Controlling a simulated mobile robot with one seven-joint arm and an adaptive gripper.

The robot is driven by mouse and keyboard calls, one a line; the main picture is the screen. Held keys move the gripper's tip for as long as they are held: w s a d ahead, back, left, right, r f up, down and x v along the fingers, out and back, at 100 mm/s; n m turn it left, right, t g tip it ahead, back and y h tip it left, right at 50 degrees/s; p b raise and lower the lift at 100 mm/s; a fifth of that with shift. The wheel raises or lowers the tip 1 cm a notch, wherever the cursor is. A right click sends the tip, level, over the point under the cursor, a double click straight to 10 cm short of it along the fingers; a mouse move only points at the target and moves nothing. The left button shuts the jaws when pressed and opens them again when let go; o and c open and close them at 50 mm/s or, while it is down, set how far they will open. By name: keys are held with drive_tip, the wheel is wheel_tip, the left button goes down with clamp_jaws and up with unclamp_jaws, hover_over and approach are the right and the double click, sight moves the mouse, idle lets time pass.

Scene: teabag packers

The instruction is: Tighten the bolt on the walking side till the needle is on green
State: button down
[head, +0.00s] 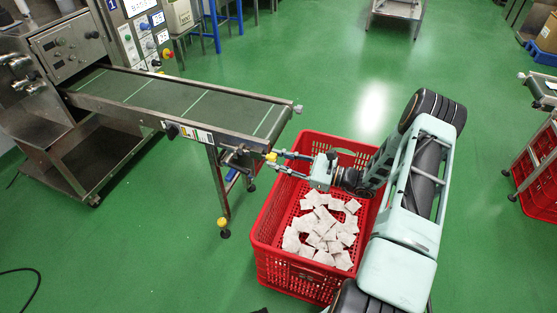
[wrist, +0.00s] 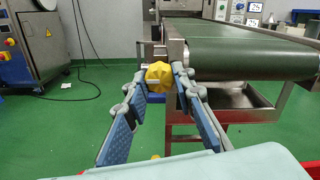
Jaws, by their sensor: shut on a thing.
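A conveyor with a dark green belt (head: 185,98) runs from the machine toward my arm. At its near end corner sits a yellow knob-like bolt head (head: 271,156), which is also large in the middle of the wrist view (wrist: 159,75). My gripper (head: 274,160) reaches it from the right over a red crate. In the wrist view my gripper's blue-padded fingers (wrist: 160,80) are shut on the yellow bolt head, one on each side. A label strip (head: 190,133) with coloured marks is on the conveyor's side rail. No needle can be read in either view.
The red crate (head: 268,250) with several white teabags (head: 322,232) stands on the floor under my arm. The conveyor leg (head: 218,185) is close left of the crate. Green floor is open at the front left. Another red crate (head: 540,190) is at the right edge.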

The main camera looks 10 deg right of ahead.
drive_tip(key=shift+m, duration=0.3)
drive_tip(key=m, duration=0.3)
drive_tip(key=shift+p, duration=0.4)
drive_tip(key=m+p, duration=0.1)
drive_tip(key=m, duration=0.8)
drive_tip(key=shift+s+m+p, duration=0.1)
drive_tip(key=shift+m+p, duration=0.2)
drive_tip(key=shift+p, duration=0.1)
drive_tip(key=shift+m+p, duration=0.3)
drive_tip(key=shift+m, duration=1.9)
drive_tip(key=c, duration=1.6)
unclamp_jaws()
